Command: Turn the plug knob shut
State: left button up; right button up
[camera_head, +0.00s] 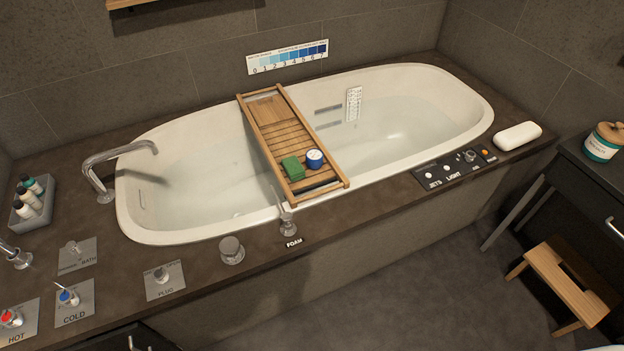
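The plug knob (161,275) is a small metal knob on a silver plate marked PLUG (174,286), on the dark ledge at the front left of the bathtub. Small lettering on the plate above the knob is too small to read, so I cannot tell its setting. The white bathtub (180,238) holds clear water. Neither of my grippers is in view.
Left of the plug plate are the COLD knob (66,297), HOT knob (10,318) and BATH knob (73,247). A round metal knob (231,250) and the FOAM dispenser (287,224) stand to its right. A wooden caddy (262,130) spans the tub.

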aim_at(159, 275)
jog(key=k+j+u, duration=0.1)
jog(key=u, duration=1.1)
